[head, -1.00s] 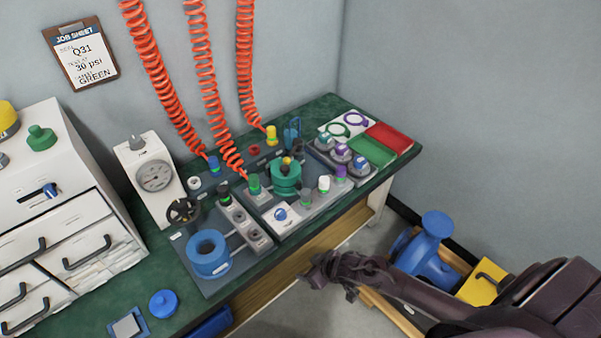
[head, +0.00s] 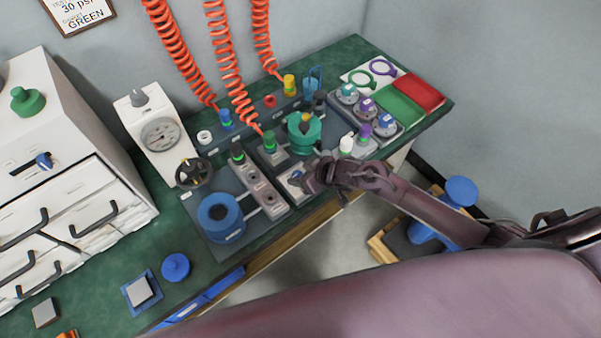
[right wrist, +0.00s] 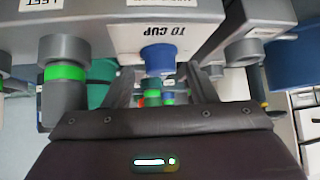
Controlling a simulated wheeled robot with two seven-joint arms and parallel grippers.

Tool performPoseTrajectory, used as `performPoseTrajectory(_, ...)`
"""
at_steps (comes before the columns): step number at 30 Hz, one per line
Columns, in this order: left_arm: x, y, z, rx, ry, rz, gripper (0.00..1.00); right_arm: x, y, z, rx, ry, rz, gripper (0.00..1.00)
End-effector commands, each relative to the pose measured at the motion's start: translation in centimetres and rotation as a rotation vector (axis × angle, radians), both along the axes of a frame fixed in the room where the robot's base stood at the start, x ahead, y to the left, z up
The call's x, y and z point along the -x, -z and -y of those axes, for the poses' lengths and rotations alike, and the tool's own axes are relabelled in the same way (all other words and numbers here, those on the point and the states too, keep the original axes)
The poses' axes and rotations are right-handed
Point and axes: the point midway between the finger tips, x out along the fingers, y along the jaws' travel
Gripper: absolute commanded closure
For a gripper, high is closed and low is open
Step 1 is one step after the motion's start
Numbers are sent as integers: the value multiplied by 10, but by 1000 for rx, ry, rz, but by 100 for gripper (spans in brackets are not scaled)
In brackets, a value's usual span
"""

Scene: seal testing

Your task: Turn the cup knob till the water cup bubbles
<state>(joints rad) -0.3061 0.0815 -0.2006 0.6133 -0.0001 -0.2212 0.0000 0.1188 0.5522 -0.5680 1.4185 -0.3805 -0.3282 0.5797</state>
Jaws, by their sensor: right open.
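The cup knob (right wrist: 159,58) is a blue knob on a white block labelled "TO CUP" in the right wrist view. In the head view the white block (head: 289,187) is on the bench, partly covered by my right gripper (head: 307,179). In the right wrist view my right gripper (right wrist: 160,76) is open, with a finger on each side of the knob; I cannot tell whether they touch it. A small blue vessel (head: 311,86) at the back of the bench may be the water cup; it is too small to show bubbles. My left gripper is out of view.
A gauge box (head: 158,130) and a black handwheel (head: 194,173) stand left of the block. A green round fitting (head: 303,133) is just behind it. Orange coiled hoses (head: 235,95) hang over the bench. A white drawer cabinet (head: 70,190) stands at the left.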

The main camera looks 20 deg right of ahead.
Motion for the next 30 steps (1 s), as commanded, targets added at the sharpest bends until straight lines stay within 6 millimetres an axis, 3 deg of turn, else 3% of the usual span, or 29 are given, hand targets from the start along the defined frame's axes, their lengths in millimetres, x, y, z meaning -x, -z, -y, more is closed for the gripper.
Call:
performPoseTrajectory(11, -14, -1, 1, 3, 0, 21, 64, -5, 6, -3, 1, -1, 0, 48)
performPoseTrajectory(22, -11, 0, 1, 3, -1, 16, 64, -5, 6, -3, 1, -1, 0, 93)
performPoseTrajectory(30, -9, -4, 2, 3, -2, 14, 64, -4, 5, -5, -1, 33, 0, 93)
